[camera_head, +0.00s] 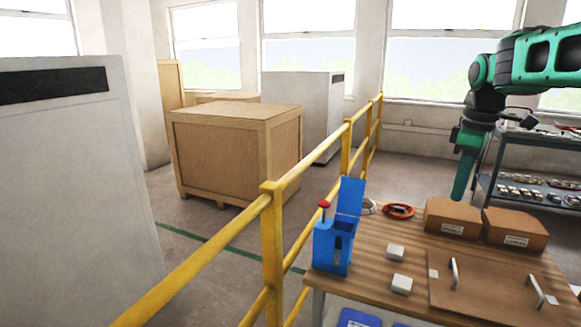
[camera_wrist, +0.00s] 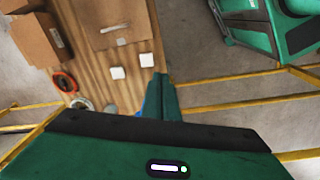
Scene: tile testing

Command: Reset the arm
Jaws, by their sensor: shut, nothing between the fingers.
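My arm is green and black and reaches in from the upper right of the head view. My gripper (camera_head: 461,190) points down above the far side of the wooden table (camera_head: 375,262), apart from everything on it. In the wrist view my gripper (camera_wrist: 161,82) shows two green fingers pressed together, shut and empty. Part of a blue thing is hidden behind the fingers there.
On the table stand a blue device with a red knob (camera_head: 332,245), two white blocks (camera_head: 396,252), cardboard boxes (camera_head: 452,218) and a board with handles (camera_head: 490,285). A yellow railing (camera_head: 272,240) runs along its left. Shelving (camera_head: 530,185) stands behind.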

